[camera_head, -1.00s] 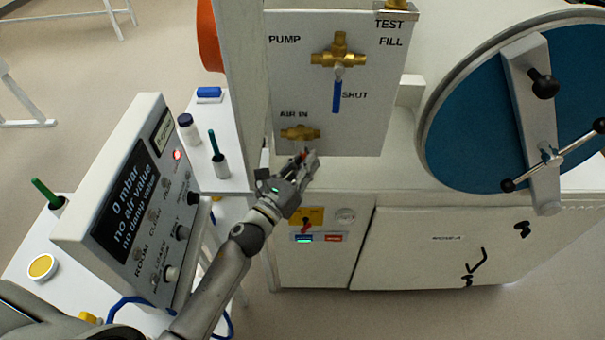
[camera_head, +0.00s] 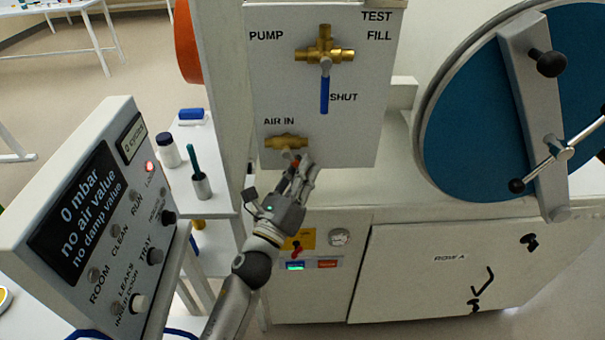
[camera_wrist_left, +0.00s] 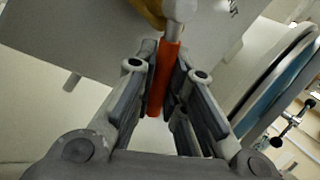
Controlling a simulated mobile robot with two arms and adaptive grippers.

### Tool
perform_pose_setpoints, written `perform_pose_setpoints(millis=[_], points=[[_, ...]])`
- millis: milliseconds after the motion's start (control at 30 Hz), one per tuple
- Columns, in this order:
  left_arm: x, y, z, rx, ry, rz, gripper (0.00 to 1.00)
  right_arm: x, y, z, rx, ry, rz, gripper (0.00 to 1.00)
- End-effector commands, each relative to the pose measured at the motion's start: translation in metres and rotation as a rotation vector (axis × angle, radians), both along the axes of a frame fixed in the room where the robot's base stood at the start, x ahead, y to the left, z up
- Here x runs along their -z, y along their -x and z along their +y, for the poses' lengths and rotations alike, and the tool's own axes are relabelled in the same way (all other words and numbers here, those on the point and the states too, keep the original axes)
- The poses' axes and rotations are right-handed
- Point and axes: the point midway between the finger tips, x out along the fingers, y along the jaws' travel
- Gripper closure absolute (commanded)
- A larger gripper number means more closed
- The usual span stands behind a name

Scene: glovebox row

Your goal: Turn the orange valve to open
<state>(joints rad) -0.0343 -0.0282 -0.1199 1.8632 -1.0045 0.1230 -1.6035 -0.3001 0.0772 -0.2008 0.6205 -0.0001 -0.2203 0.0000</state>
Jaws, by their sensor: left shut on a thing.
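The orange valve handle (camera_wrist_left: 164,75) sits between the fingers of my left gripper (camera_wrist_left: 163,95) in the left wrist view, and the gripper is shut on it. The handle joins a grey stem below a brass valve body. In the head view the brass AIR IN valve (camera_head: 286,142) is low on the white panel (camera_head: 355,130). My left gripper (camera_head: 298,170) reaches up to it from below and hides most of the handle; a bit of orange shows. The handle hangs down from the valve body. My right gripper is not in view.
A brass valve with a blue handle (camera_head: 325,95), pointing down to SHUT, is above on the same panel. A control box (camera_head: 105,215) reading 0 mbar, no air value, stands at the left. A round blue door (camera_head: 490,110) with a clamp bar is at the right.

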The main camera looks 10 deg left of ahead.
Motion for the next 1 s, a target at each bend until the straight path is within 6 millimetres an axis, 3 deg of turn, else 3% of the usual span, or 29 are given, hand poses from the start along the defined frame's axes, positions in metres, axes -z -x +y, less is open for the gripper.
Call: perform_pose_setpoints(millis=[233, 267, 400, 767, 1000], points=[[0.002, 0.000, 0.000, 0.000, 0.001, 0.004, 1.00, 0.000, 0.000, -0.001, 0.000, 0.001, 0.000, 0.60], [0.002, 0.000, 0.000, 0.000, 0.001, 0.004, 0.84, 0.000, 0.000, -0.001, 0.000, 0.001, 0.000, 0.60], [0.001, 0.000, 0.000, 0.000, 0.000, 0.002, 0.66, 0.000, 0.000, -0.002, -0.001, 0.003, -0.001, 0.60], [0.001, 0.002, 0.000, 0.000, 0.001, 0.002, 0.65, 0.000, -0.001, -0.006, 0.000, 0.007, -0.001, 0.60], [0.011, 0.027, 0.006, -0.001, 0.003, 0.004, 0.65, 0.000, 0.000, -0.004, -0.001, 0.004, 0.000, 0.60]])
